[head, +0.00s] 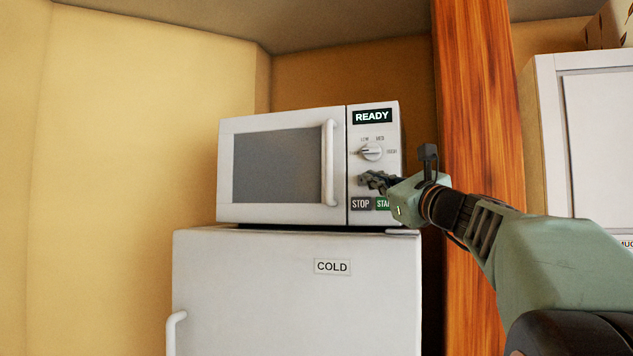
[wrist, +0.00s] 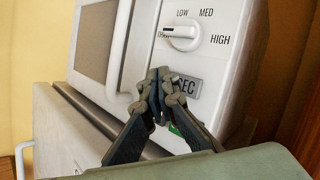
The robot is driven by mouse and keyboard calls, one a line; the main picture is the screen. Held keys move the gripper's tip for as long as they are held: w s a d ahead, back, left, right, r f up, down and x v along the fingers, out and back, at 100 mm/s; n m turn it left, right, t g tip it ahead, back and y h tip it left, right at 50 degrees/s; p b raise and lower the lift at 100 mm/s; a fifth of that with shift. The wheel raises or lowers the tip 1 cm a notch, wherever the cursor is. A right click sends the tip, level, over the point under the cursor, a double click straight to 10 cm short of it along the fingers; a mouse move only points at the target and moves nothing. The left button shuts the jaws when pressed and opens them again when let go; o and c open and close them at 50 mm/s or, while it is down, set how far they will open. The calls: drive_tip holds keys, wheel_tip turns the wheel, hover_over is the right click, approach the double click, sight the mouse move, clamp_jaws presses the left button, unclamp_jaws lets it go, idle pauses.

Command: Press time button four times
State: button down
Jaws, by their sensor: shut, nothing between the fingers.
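A white microwave (head: 225,170) stands on a white fridge, its door closed. Its display (head: 372,116) reads READY. Below are a dial (head: 371,152) with LOW, MED and HIGH marks, a STOP button (head: 360,204) and a partly hidden green START button (head: 382,204). In the wrist view, a grey button ending in SEC (wrist: 187,86) sits below the dial, its left part hidden by my fingers. My gripper (head: 368,180) is shut and empty, its fingertips in front of this button. I cannot tell whether they touch it.
The fridge (head: 250,290) below bears a COLD label. A wooden post (head: 470,100) stands close to the right of the microwave, behind my arm. A white cabinet (head: 550,150) is further right. The microwave's door handle (head: 328,163) sticks out left of the panel.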

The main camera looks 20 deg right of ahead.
drive_tip(key=shift+w+d, duration=0.1)
drive_tip(key=shift+w, duration=0.05)
idle(0.5)
drive_tip(key=shift+w+d, duration=0.15)
drive_tip(key=shift+w, duration=0.1)
drive_tip(key=shift+w+d, duration=0.25)
idle(0.8)
idle(0.3)
drive_tip(key=shift+s+a+b, duration=0.35)
drive_tip(key=shift+s+a, duration=0.1)
drive_tip(key=shift+s, duration=0.15)
drive_tip(key=s+a, duration=0.1)
drive_tip(key=s+a+b, duration=0.1)
drive_tip(key=s+b, duration=0.1)
drive_tip(key=s, duration=0.1)
drive_tip(key=shift+s+a, duration=0.1)
drive_tip(key=shift+a, duration=0.3)
